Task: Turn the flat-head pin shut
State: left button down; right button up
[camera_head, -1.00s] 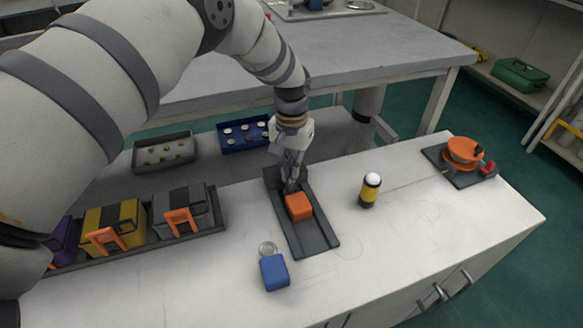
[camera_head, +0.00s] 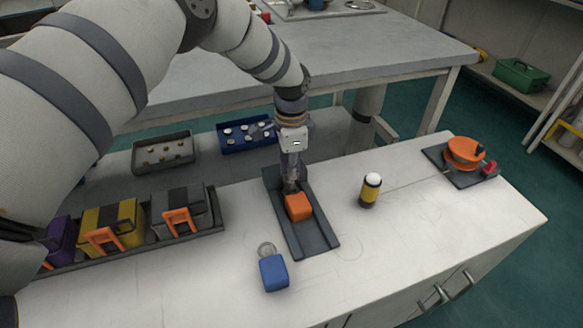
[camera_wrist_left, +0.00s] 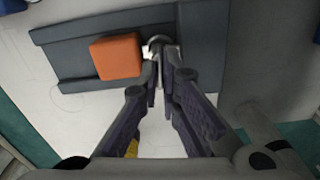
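My left gripper (camera_head: 291,187) points down at the back end of a dark grey track-like base (camera_head: 318,240) on the white bench. In the left wrist view its fingers (camera_wrist_left: 161,62) are nearly together, with a small pale, roundish metal piece, apparently the flat-head pin (camera_wrist_left: 158,40), at their tips. The fingers hide most of the pin, so its angle cannot be told. An orange block (camera_head: 298,207) sits on the base just in front of the gripper; it also shows in the left wrist view (camera_wrist_left: 116,56). My right gripper is not in view.
A yellow-black cylinder with a white top (camera_head: 370,190) stands right of the base. A blue block (camera_head: 273,273) lies in front. A rack of cases (camera_head: 112,228) stands left, and an orange round valve (camera_head: 464,153) at the far right. The bench's right part is mostly clear.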

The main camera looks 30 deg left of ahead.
pick_arm(q)
jog(key=m, duration=0.6)
jog(key=shift+w+a+r, duration=0.1)
jog(key=shift+w+r, duration=0.05)
jog(key=shift+r, duration=0.05)
jog(key=m+b, duration=0.1)
jog(key=m, duration=0.5)
jog(key=shift+m, duration=0.4)
jog(key=m, duration=0.4)
jog(key=shift+m, duration=0.3)
jog(key=m+b, duration=0.1)
jog(key=m, duration=0.4)
jog(key=c, duration=2.2)
grip_release()
jog(key=shift+m, duration=0.4)
jog(key=shift+c, duration=0.2)
jog(key=o, duration=0.4)
jog(key=shift+o, duration=0.2)
jog(key=shift+f, duration=0.1)
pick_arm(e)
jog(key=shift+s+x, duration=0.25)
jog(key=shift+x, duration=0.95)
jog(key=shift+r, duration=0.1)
